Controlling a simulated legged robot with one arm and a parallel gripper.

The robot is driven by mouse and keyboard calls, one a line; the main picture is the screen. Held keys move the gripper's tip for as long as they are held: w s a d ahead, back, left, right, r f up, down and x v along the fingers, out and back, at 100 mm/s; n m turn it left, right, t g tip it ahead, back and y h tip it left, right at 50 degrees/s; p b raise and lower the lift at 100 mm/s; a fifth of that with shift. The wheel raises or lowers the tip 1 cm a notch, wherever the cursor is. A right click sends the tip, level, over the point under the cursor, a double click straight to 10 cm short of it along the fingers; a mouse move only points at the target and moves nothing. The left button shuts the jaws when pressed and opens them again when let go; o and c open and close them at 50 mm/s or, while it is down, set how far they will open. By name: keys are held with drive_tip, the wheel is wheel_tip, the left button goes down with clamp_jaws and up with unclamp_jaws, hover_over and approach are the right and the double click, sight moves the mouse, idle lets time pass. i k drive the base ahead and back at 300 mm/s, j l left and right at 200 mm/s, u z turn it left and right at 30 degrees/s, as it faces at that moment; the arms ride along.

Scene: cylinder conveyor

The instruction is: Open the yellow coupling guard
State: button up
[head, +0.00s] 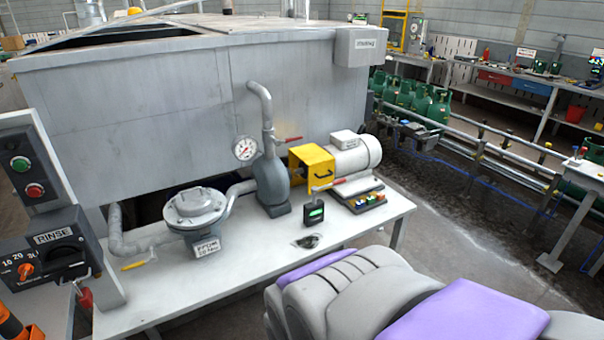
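The yellow coupling guard (313,160) sits on the bench between the dark grey pump body (271,180) and the cream motor (355,156). It is a boxy cover with a dark handle (322,175) on its front face. It looks down over the coupling, which is hidden. A red lever (325,184) shows just below the guard, and another red lever (288,140) is above its left side.
The white bench (240,254) carries a round filter housing (195,207), a small black meter (314,212) and a dark patch (308,241) at its front. A control panel (65,235) stands at the left. A large grey tank (150,110) is behind. Floor is open at right.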

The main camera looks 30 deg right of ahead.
sight(320, 164)
drive_tip(key=z, duration=0.7)
drive_tip(key=i+z, duration=0.25)
drive_tip(key=i, duration=0.3)
drive_tip(key=i+j+z, duration=0.25)
drive_tip(key=i, duration=0.3)
drive_tip(key=i+j, duration=0.1)
drive_tip(key=i, duration=0.3)
